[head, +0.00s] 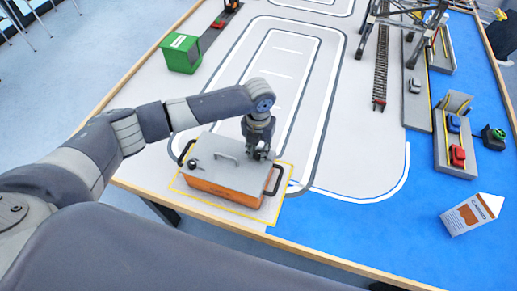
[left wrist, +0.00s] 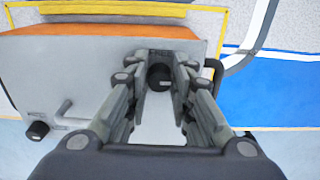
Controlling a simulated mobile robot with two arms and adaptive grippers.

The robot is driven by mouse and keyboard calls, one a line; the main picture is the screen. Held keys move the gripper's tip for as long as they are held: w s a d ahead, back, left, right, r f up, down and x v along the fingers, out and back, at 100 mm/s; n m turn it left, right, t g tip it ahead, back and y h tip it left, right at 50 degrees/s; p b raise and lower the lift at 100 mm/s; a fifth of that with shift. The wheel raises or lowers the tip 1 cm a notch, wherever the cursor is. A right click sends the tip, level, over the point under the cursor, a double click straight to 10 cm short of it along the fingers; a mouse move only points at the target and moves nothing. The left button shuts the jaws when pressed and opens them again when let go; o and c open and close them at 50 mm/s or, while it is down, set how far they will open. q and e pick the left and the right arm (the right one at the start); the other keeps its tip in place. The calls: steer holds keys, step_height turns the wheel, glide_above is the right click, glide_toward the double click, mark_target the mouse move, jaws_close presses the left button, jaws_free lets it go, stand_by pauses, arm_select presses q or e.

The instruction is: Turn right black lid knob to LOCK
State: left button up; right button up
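An orange crate (head: 225,190) with a grey lid (head: 225,173) stands at the near edge of the table. My left gripper (head: 259,154) reaches down over the lid's right end. In the left wrist view, a black knob (left wrist: 160,77) lies between the two fingers of the left gripper (left wrist: 160,88). The fingers are open, one on each side of it, and seem not to press on it. Small lettering, perhaps FREE, shows beside the knob. Its exact turn is hard to tell. The other black knob (left wrist: 38,130) is at the lid's other end. My right gripper is not in view.
The lid has a grey bar handle (head: 226,156), and a black handle (head: 274,180) is at the crate's right end. A yellow outline surrounds the crate. The white road area is clear.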

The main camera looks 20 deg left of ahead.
mark_target(258, 152)
arm_select(q)
steer(key=o, duration=0.3)
step_height(258, 152, up, 12)
steer(key=shift+r, duration=0.1)
stand_by(0.5)
stand_by(0.4)
